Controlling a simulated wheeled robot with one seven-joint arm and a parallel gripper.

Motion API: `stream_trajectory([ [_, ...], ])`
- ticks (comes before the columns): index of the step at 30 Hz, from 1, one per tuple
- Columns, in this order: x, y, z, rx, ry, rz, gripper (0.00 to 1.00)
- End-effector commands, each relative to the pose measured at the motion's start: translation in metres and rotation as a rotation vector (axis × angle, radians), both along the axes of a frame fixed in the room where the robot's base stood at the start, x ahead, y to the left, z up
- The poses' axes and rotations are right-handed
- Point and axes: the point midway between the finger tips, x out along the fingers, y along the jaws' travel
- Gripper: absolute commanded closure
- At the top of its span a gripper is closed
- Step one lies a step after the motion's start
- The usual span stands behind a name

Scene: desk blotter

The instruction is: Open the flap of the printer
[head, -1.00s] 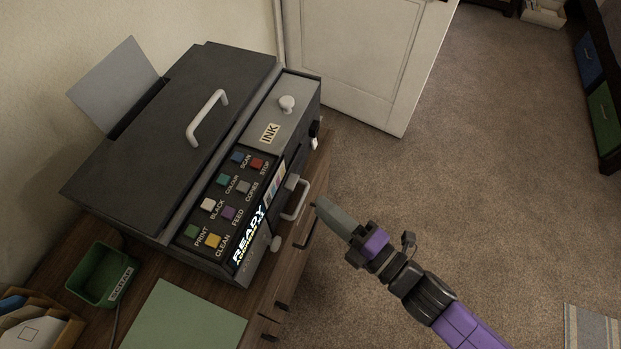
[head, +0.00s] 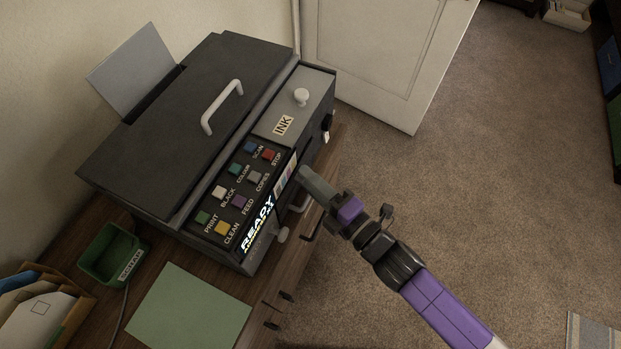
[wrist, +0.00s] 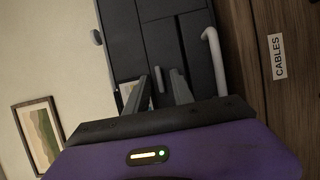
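The dark printer (head: 190,110) stands on the wooden desk in the head view, its top lid shut with a white handle (head: 222,108). Its front also shows in the wrist view (wrist: 155,30), turned on its side. A small grey tab (wrist: 159,80) sits on that front, and a white bar handle (wrist: 216,62) is to its right. My gripper (head: 304,174) is at the printer's front; in the wrist view its two fingers (wrist: 160,82) are apart, with the tab seen between them. I cannot tell whether they touch it. In the head view my gripper hides the tab.
The light ink cover (head: 296,104) has a round knob. A green tray (head: 112,255) and a green sheet (head: 188,310) lie on the desk. Drawer handles stick out below the printer.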

Motion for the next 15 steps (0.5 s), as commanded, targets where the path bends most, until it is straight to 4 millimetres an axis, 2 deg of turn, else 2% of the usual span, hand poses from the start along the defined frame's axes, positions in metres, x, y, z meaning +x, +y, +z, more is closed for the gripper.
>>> stream_trajectory([
  [3, -0.0001, -0.0002, -0.0001, 0.000, 0.000, 0.000, 0.71],
  [8, -0.0002, -0.0002, -0.0001, 0.000, 0.000, 0.000, 1.00],
  [15, -0.0002, -0.0004, -0.0005, 0.001, 0.001, 0.000, 1.00],
])
